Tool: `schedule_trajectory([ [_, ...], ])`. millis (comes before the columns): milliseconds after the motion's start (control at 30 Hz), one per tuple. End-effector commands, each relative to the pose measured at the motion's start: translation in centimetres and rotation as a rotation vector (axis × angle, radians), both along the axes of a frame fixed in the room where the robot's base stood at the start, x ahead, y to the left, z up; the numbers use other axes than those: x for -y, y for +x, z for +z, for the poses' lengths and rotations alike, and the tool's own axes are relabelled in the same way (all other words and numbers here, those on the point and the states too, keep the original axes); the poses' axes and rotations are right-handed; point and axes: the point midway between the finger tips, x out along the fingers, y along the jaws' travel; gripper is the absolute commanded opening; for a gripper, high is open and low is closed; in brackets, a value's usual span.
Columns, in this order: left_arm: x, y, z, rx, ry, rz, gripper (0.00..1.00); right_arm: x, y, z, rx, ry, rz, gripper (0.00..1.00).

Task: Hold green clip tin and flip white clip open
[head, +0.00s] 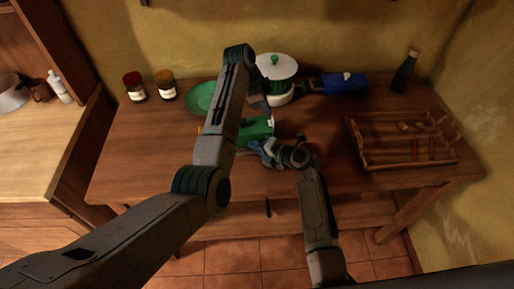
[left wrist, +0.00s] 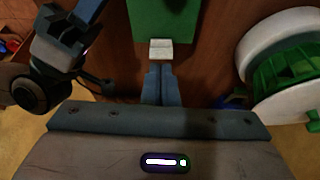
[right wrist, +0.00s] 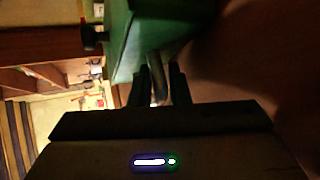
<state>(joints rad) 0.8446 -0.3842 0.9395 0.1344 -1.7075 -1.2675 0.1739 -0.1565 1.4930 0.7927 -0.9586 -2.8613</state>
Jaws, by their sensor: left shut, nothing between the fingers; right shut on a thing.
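The green clip tin (head: 256,131) sits on the wooden counter, partly hidden behind my left arm. The left wrist view shows its green top (left wrist: 164,18) and a small white clip (left wrist: 161,48) at its near edge. My left gripper (left wrist: 161,66) is shut and empty, its fingertips right at the white clip; I cannot tell whether they touch. The clip looks closed against the tin, though its angle is hard to judge. My right gripper (right wrist: 158,74) is shut on a greyish part of the tin, low at its side. The tin's green side (right wrist: 150,45) shows just beyond the fingers.
A green plate (head: 201,99) and a white-and-green spinner (head: 278,67) stand behind the tin. A blue item (head: 345,84), a dark bottle (head: 405,72) and a wooden tray (head: 410,164) are to the right. Two jars (head: 166,92) stand back left. The counter's front left is clear.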

Motion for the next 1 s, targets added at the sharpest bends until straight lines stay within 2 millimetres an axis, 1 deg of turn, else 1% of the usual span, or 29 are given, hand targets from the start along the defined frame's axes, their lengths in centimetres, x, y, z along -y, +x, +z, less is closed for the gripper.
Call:
schedule_trajectory([
  [33, -0.1, -0.1, -0.8, -0.004, 0.001, 0.001, 0.00, 0.0, -0.1, -0.3, -0.005, -0.001, 0.000, 0.00],
  [100, -0.1, 0.0, -1.7, -0.003, 0.001, 0.001, 0.00, 0.0, -0.1, -0.3, -0.005, -0.001, 0.000, 0.00],
  [333, -0.1, 0.0, -3.5, 0.000, 0.001, 0.001, 0.00, 0.0, -0.1, -0.2, -0.005, -0.001, 0.000, 0.00],
  [500, 0.0, 0.0, -3.9, 0.001, 0.000, 0.002, 0.00, 0.0, -0.1, -0.2, -0.005, -0.002, 0.000, 0.00],
  [1000, 0.0, 0.0, -3.9, 0.001, 0.001, 0.003, 0.00, 0.0, -0.1, -0.2, -0.004, -0.001, 0.000, 0.00],
])
